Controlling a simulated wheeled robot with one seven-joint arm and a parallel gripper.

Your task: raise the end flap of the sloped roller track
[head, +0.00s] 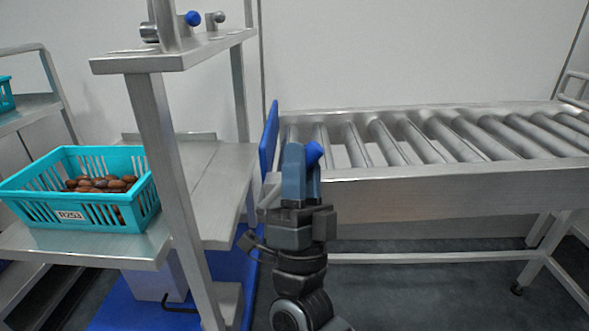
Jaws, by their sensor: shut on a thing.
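The sloped roller track (430,180) runs across the right half of the head view, a metal frame with several grey rollers. The end flap (269,140) is a blue panel standing upright at the track's left end, and its top edge rises above the rollers. My gripper (303,160) is at the near left corner of the track, pointing away from me. It is shut on a bright blue knob (314,152) that shows between and beside the fingertips. The fingers hide the rest of the knob and how it joins the flap.
A turquoise crate (140,205) of brown dates, labelled R253, sits on a metal shelf at left. A metal post (160,150) and upper shelf with a blue knob (193,18) stand between crate and track. No load shows on the visible rollers.

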